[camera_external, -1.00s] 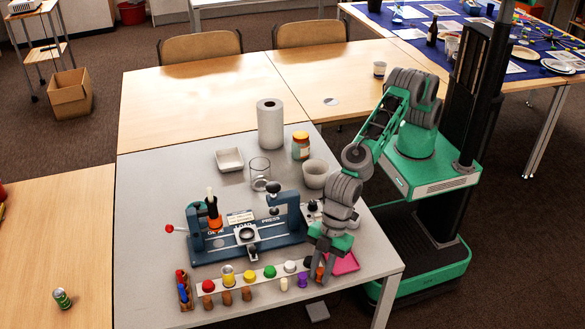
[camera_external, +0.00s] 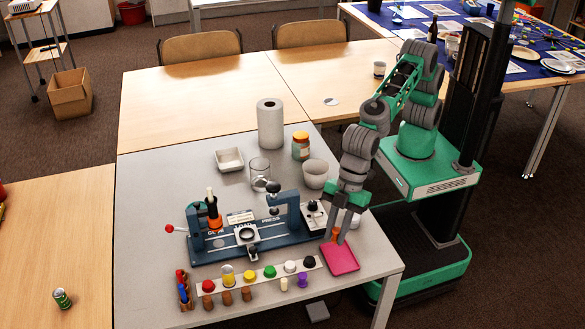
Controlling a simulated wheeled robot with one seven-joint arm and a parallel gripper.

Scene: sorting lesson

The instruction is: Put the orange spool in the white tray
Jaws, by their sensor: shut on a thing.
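My gripper (camera_external: 339,238) is shut on the orange spool (camera_external: 335,233), a small orange piece partly hidden between the fingers. It is held above or just behind the far edge of the pink tray; the exact height is hard to tell.
A blue press (camera_external: 215,250) lies between my gripper and the white tray. A glass jar (camera_external: 260,170), white cup (camera_external: 315,173), orange-lidded jar (camera_external: 300,146) and paper roll (camera_external: 270,124) stand behind. Several coloured pieces line the front beside the pink tray (camera_external: 342,262).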

